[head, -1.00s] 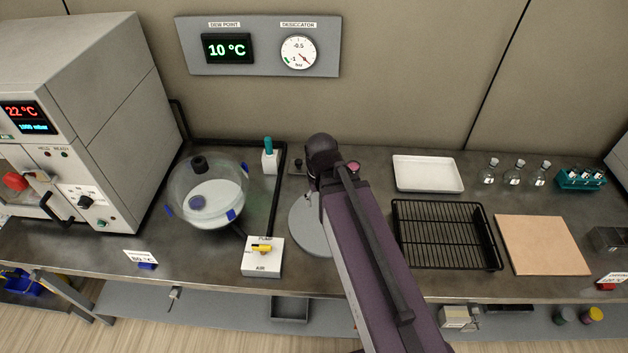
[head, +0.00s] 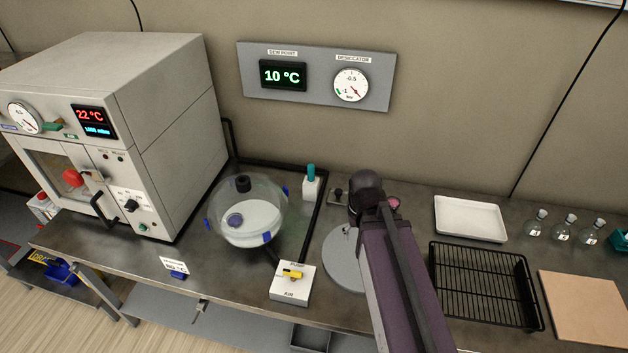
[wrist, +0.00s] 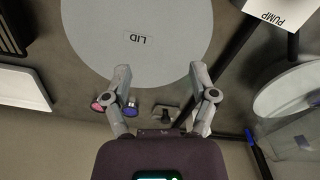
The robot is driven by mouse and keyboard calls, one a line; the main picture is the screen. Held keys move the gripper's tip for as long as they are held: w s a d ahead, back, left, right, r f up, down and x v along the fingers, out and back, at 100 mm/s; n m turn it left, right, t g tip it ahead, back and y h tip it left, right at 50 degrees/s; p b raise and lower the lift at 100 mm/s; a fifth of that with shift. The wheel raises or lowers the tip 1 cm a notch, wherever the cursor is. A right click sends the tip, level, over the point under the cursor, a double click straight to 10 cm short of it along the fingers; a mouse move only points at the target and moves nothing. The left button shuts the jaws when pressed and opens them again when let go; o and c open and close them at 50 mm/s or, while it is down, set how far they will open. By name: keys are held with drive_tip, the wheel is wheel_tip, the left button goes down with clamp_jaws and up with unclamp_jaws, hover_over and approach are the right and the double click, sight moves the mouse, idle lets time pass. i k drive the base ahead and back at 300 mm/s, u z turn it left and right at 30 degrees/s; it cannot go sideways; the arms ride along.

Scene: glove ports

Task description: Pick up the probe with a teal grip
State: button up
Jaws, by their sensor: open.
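The probe's teal grip (head: 311,173) stands upright in a small white block at the back of the bench, left of my arm in the head view. My gripper (wrist: 159,70) is open and empty in the wrist view, its two fingers apart above the bench. In the head view my arm hides the fingers. The grey round lid plate (wrist: 140,30) lies beyond the fingertips in the wrist view. A pale block (wrist: 204,122) shows partly behind the right finger there; I cannot make out the teal grip in that view.
The pump/air valve box (head: 292,285) is in front. A vacuum oven (head: 130,120) fills the left. A black rack (head: 485,285) and white tray (head: 470,218) lie right of my arm.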

sight(311, 179)
drive_tip(key=z, duration=1.1)
drive_tip(key=k, duration=0.55)
drive_tip(key=u, duration=0.55)
